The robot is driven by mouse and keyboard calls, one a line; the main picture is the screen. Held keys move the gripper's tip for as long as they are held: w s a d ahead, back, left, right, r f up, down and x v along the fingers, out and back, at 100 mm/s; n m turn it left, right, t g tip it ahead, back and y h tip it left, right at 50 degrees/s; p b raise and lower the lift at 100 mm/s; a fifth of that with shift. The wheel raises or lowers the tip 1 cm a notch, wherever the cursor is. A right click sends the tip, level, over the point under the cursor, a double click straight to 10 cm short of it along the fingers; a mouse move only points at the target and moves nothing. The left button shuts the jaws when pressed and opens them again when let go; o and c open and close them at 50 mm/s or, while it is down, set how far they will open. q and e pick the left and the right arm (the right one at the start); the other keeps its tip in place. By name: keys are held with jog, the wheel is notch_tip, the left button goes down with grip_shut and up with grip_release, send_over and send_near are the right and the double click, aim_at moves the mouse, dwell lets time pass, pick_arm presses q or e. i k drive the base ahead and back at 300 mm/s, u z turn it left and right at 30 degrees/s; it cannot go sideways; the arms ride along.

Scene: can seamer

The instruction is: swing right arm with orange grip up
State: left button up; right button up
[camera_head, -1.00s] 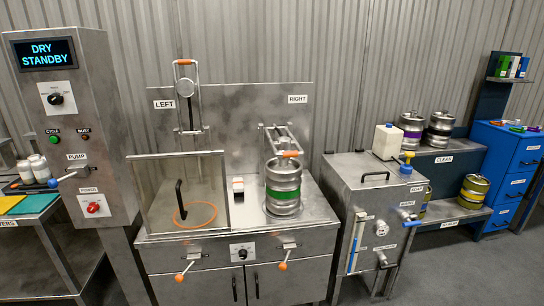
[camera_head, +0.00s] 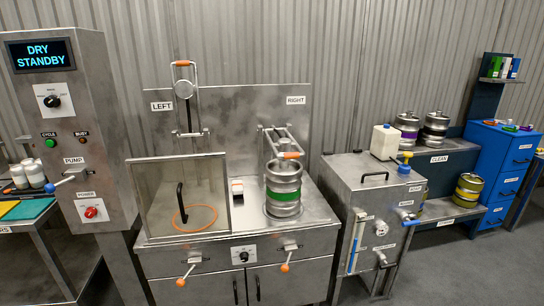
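The right arm is a metal lever frame with an orange grip (camera_head: 288,155), under the RIGHT label (camera_head: 296,100). It is swung down, with its orange grip at the top of a steel keg (camera_head: 284,188) with a green band. Neither of my grippers shows in the head view.
A control cabinet (camera_head: 80,130) reading DRY STANDBY stands at left. A steel tank (camera_head: 370,200) with valves stands right of the machine. Orange-tipped levers (camera_head: 285,267) stick out at the front. Kegs stand on a shelf at right. Floor at right front is clear.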

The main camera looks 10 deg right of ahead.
aim_at(284, 151)
jog(key=i, duration=0.85)
jog(key=z, duration=1.7)
